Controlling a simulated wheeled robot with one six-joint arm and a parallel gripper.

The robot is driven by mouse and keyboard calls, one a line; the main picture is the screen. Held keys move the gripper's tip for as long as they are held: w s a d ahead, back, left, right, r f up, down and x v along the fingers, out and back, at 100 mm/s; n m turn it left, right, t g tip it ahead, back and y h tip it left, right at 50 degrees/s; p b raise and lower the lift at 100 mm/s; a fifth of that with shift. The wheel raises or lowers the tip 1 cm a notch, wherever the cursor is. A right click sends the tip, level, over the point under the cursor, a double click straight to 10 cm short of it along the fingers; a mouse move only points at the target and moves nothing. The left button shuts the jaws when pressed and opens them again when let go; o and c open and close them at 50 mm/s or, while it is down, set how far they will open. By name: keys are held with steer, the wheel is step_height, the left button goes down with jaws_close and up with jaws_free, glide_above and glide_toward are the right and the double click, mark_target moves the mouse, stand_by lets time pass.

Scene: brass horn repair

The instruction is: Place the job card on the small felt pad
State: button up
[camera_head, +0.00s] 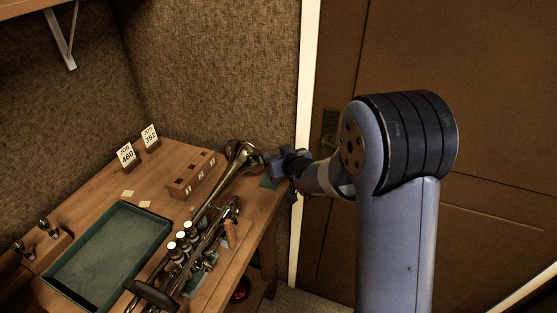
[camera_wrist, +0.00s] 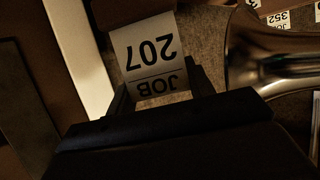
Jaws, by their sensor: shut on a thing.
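The job card (camera_wrist: 150,60) reads "JOB 207", upside down in the wrist view. It is white, with a brown block (camera_wrist: 130,12) at its far end. My gripper (camera_wrist: 158,80) is shut on the card, one finger at each side. In the head view my gripper (camera_head: 280,163) is over the right end of the bench, beside the horn's bell; the card cannot be made out there. I cannot tell the height of the gap.
The brass horn (camera_head: 243,157) lies along the bench; its bell (camera_wrist: 268,62) is close to my gripper. A wooden block (camera_head: 191,175), a green tray (camera_head: 110,250) and cards 460 (camera_head: 126,155) and 352 (camera_head: 150,136) stand leftward. A door (camera_head: 460,110) is at right.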

steer(key=shift+f, duration=0.7)
steer(key=shift+f, duration=0.15)
steer(key=o, duration=1)
steer(key=shift+r, duration=0.25)
steer(key=shift+s+d, duration=0.2)
steer(key=shift+s, duration=0.15)
steer(key=b+v, duration=0.1)
steer(key=v, duration=1)
steer(key=shift+r, duration=0.2)
